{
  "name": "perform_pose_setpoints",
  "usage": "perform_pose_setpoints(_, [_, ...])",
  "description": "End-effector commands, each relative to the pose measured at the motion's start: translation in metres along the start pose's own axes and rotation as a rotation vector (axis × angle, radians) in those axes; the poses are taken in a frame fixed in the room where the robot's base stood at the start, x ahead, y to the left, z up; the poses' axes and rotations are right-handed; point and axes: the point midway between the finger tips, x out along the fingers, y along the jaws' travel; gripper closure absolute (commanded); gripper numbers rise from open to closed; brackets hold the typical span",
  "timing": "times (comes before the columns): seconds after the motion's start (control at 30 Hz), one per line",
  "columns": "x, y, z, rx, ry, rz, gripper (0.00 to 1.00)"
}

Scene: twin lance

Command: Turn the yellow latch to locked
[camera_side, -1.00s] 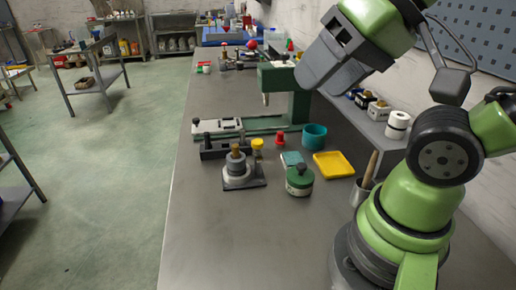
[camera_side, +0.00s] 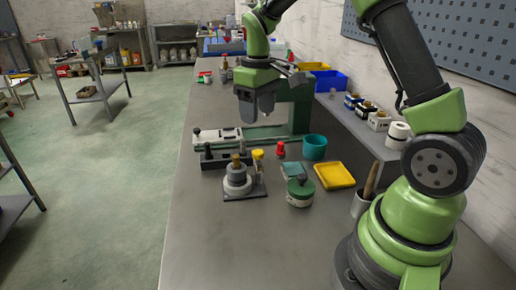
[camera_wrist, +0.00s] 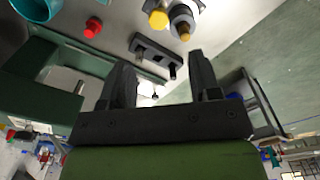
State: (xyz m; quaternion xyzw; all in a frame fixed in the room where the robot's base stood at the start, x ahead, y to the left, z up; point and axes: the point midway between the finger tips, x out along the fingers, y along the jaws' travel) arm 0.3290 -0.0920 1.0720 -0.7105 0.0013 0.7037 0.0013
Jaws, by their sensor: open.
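The yellow latch (camera_side: 257,154) appears as a small yellow knob beside a grey cylinder fixture (camera_side: 237,177) with a brass-coloured top. Both also show at the top of the wrist view, the yellow latch (camera_wrist: 159,19) beside the grey cylinder (camera_wrist: 181,19). I cannot tell from its shape whether the latch is locked. My gripper (camera_side: 257,115) hangs pointing down above and behind the latch, by the green press. In the wrist view my gripper (camera_wrist: 161,70) has its fingers spread with nothing between them. It is apart from the latch.
A black block (camera_side: 225,159) stands just behind the fixture. The green press (camera_side: 299,113) stands close to my gripper. A red knob (camera_side: 280,149), teal cup (camera_side: 315,147), green-lidded jar (camera_side: 300,191) and yellow tray (camera_side: 334,175) lie right of the latch. The front bench is clear.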

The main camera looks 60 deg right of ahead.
Motion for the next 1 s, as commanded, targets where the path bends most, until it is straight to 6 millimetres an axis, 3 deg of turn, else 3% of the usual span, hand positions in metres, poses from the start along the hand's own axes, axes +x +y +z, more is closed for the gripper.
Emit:
perform_pose_setpoints(0.17, [0.016, 0.003, -0.001, -0.006, -0.015, -0.001, 0.43])
perform_pose_setpoints(0.6, [0.091, 0.002, 0.0, -0.005, -0.013, -0.002, 0.43])
perform_pose_setpoints(0.8, [0.103, 0.002, 0.0, -0.004, -0.011, -0.001, 0.43])
perform_pose_setpoints(1.0, [0.104, 0.002, 0.0, -0.004, -0.009, 0.0, 0.43])
